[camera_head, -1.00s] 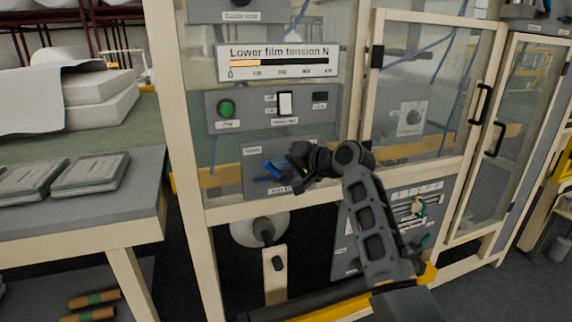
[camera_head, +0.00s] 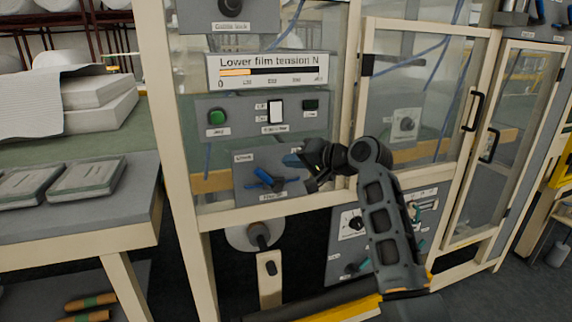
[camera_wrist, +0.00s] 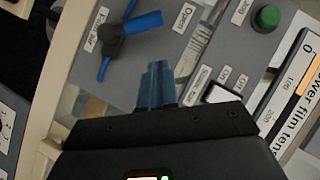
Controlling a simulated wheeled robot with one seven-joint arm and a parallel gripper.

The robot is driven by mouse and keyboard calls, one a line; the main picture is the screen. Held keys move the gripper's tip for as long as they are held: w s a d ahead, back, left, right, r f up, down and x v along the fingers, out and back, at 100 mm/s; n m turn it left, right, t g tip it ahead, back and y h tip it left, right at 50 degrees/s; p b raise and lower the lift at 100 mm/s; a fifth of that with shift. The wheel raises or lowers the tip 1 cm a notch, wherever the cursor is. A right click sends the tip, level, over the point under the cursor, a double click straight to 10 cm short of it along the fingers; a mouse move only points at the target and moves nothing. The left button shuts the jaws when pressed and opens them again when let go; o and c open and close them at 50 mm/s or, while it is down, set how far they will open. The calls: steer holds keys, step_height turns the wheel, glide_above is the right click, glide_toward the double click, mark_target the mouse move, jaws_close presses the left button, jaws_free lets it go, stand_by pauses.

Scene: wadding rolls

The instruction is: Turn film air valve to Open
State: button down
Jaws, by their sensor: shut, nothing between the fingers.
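The film air valve has a blue handle (camera_head: 266,179) on a dark hub, on a grey panel (camera_head: 243,192) low on the machine front. In the wrist view the handle (camera_wrist: 142,22) shows close up, its thick arm pointing right, below and left of the "Open" label (camera_wrist: 185,17). The "Film Air" label (camera_wrist: 97,30) is on its left. My gripper (camera_head: 293,160) is just right of and above the handle in the head view. Its blue fingertips (camera_wrist: 158,80) are together and empty, apart from the handle in the wrist view.
Above is a panel with a green jog button (camera_head: 217,117) and a white switch (camera_head: 276,111). Higher is the lower film tension display (camera_head: 268,70). A lower panel (camera_head: 345,250) with more valves sits behind my arm. A table with grey trays (camera_head: 88,178) stands left.

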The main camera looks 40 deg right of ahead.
steer(key=v, duration=0.6)
steer(key=shift+s+d+r+b, duration=0.15)
steer(key=shift+s+r+b, duration=0.05)
steer(key=shift+s+b, duration=0.2)
steer(key=shift+w, duration=0.1)
steer(key=s+a+f+h, duration=0.1)
steer(key=s+a+f, duration=0.25)
steer(key=f, duration=0.35)
steer(key=s+a+f+h, duration=0.1)
steer(key=s+a+f, duration=0.1)
steer(key=s+f, duration=0.35)
steer(key=s+a+f+n+h, duration=0.2)
steer(key=s+a+f, duration=0.4)
steer(key=s+f, duration=0.55)
steer(key=s+a+r+n, duration=0.2)
steer(key=s+a+r, duration=0.1)
steer(key=s, duration=0.6)
steer(key=s+a+r+n, duration=0.2)
steer(key=s+r, duration=0.1)
steer(key=s, duration=0.7)
steer(key=s+a+r+n+t, duration=0.1)
steer(key=s+a+r+n, duration=0.2)
steer(key=s, duration=0.6)
steer(key=shift+s+a+r+y, duration=0.2)
steer(key=shift+a+r+y, duration=0.1)
steer(key=shift+r+y, duration=0.1)
